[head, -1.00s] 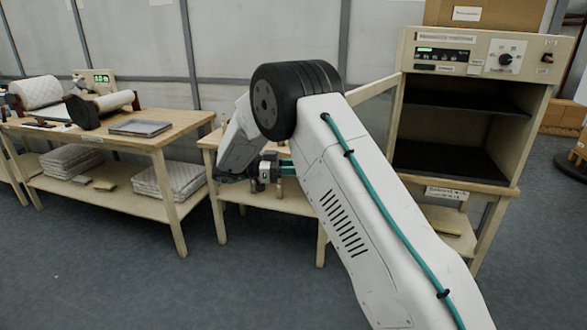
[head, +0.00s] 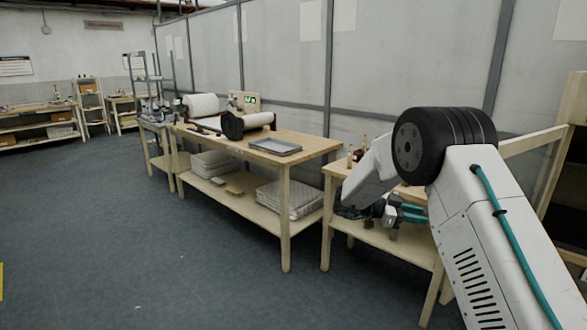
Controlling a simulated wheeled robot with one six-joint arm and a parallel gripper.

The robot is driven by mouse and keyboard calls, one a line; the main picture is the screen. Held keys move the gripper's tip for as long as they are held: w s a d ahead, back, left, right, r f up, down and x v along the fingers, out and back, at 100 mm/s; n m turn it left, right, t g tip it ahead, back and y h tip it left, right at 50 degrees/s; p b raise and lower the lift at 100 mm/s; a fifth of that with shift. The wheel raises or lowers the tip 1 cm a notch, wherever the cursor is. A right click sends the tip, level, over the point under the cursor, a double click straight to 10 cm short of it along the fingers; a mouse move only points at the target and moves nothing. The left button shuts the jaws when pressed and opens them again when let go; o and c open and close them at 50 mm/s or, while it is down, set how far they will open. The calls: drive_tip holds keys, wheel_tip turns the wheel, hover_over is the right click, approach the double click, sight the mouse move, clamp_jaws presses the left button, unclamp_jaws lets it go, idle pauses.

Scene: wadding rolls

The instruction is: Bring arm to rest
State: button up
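My white arm with its black elbow joint (head: 440,145) stands at the right of the head view, bent at the elbow. The forearm slopes down to the left from the elbow. My gripper (head: 385,212) hangs below it, in front of a small wooden table (head: 337,170). Its fingers are small, dark and partly hidden, so I cannot tell whether they are open or shut. No held object can be made out.
A long wooden workbench (head: 312,142) holds a white roll (head: 202,105), a dark-ended roll (head: 258,120) and a grey tray (head: 275,146). Folded white pads (head: 290,198) lie on its lower shelf. Open grey floor (head: 130,240) spreads at left. More benches stand far left.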

drive_tip(key=w+a+n+t+y, duration=0.6)
drive_tip(key=w+n+t+y, duration=0.15)
drive_tip(key=w+t, duration=0.35)
drive_tip(key=s+a+r+n+t+y, duration=0.2)
drive_tip(key=s+a+r+n+y, duration=0.15)
drive_tip(key=a+y, duration=0.3)
drive_tip(key=s+a+r+n+g+y, duration=0.1)
drive_tip(key=s+a+n+g+y, duration=0.2)
drive_tip(key=s, duration=0.4)
drive_tip(key=s+a+r+n+y, duration=0.2)
drive_tip(key=s+a+n, duration=0.1)
drive_tip(key=s+a, duration=0.3)
drive_tip(key=s+d+r+n+g+h, duration=0.1)
drive_tip(key=s+d+g, duration=0.1)
drive_tip(key=s, duration=1.1)
drive_tip(key=s+d+r+n+g+h, duration=0.1)
drive_tip(key=s+d, duration=0.3)
drive_tip(key=s, duration=1)
drive_tip(key=s+d+r+n+g+h, duration=0.1)
drive_tip(key=s+d+r+n+g, duration=0.1)
drive_tip(key=s, duration=1.1)
drive_tip(key=shift+s+d+r+g, duration=0.3)
drive_tip(key=shift+d+r+g, duration=0.1)
drive_tip(key=shift+d+g, duration=0.35)
drive_tip(key=shift+a, duration=0.1)
